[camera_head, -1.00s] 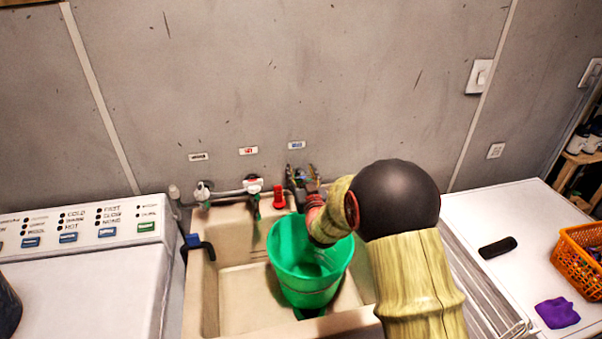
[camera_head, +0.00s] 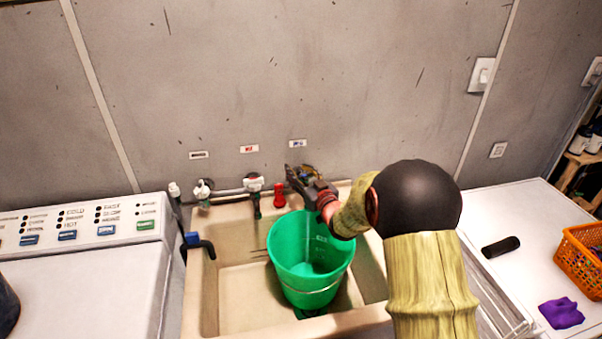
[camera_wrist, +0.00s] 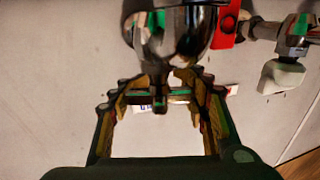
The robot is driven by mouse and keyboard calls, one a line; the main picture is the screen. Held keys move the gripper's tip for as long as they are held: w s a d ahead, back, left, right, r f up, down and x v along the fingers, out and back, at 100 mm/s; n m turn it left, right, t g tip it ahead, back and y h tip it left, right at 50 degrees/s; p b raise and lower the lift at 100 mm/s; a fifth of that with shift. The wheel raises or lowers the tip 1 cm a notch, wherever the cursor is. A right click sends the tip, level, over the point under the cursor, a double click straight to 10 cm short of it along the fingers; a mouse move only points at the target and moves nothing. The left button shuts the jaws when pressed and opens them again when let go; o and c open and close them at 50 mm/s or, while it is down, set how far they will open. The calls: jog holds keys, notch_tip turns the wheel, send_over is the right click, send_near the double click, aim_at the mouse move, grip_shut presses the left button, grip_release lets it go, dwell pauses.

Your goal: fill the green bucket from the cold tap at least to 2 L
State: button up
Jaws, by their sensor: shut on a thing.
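The green bucket (camera_head: 308,285) stands upright in the beige sink (camera_head: 235,300), with pale level marks on its inner wall. I cannot make out water in it or a stream. My gripper (camera_head: 300,174) is at the tap below the blue label (camera_head: 297,143), behind the bucket's rim, and mostly covers that tap. In the wrist view my gripper (camera_wrist: 160,88) is shut on the cold tap's handle, a narrow bar between the fingers. The chrome tap body (camera_wrist: 172,35) fills the top of that view.
A washing machine (camera_head: 85,285) is at the left. A white surface with an orange basket (camera_head: 582,262) is at the right.

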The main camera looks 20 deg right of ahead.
jog(key=shift+a+n+y, duration=0.2)
jog(key=shift+n+y, duration=0.7)
jog(key=shift+y, duration=0.5)
jog(key=shift+c, duration=0.3)
jog(key=o, duration=1.4)
jog(key=shift+c, duration=0.2)
jog(key=shift+s, duration=0.1)
jog(key=s+d, duration=0.2)
jog(key=s, duration=0.9)
jog(key=shift+s, duration=0.35)
jog(key=shift+d+p, duration=0.15)
jog(key=shift+p, duration=0.15)
jog(key=shift+c, duration=0.7)
